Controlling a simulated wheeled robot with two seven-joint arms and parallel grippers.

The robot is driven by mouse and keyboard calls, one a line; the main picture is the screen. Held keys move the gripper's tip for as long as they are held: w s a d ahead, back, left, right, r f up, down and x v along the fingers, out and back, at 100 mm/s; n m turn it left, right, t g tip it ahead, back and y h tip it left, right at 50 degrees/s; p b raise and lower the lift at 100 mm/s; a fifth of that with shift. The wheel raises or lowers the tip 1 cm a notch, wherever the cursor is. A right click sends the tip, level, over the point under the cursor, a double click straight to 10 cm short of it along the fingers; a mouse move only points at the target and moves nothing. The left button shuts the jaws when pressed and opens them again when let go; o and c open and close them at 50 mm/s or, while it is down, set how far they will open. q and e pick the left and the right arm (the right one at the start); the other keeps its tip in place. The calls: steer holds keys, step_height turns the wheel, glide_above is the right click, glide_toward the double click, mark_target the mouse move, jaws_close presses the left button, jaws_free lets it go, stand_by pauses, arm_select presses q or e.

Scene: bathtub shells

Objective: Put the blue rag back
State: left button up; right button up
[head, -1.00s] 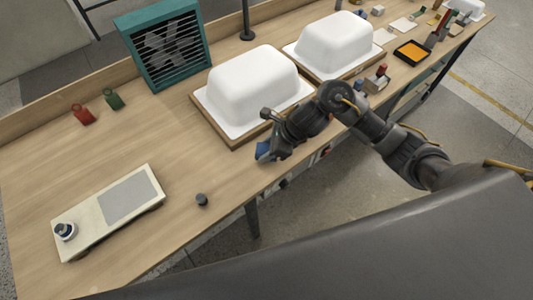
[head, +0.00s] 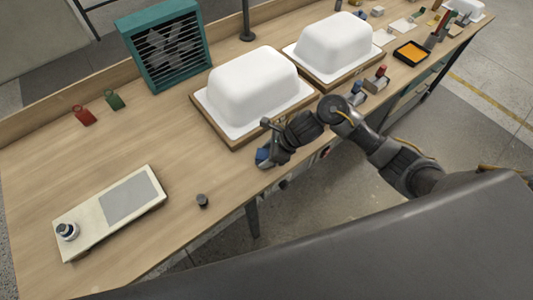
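The blue rag (head: 262,155) shows as a small blue patch at the front edge of the workbench, in front of the nearer white tub shell (head: 253,88). My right gripper (head: 264,160) is at the rag, low over the bench. Its fingers are dark and partly hide the rag. The rag sits between or right beside the fingertips, and I cannot tell how tightly the fingers close on it. My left gripper is not in view.
A second white shell (head: 334,45) stands behind on a wooden board. A teal fan (head: 165,48), red tag (head: 83,116), green tag (head: 112,99), pale scale (head: 110,212) and small dark knob (head: 202,201) are on the bench.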

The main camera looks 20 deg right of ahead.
steer(key=shift+o, duration=0.9)
steer(key=shift+r, duration=0.1)
steer(key=shift+r, duration=0.15)
steer(key=v, duration=1.1)
steer(key=shift+d+r+b, duration=0.2)
steer(key=shift+r+b, duration=0.1)
steer(key=shift+b, duration=0.1)
steer(key=shift+s, duration=0.1)
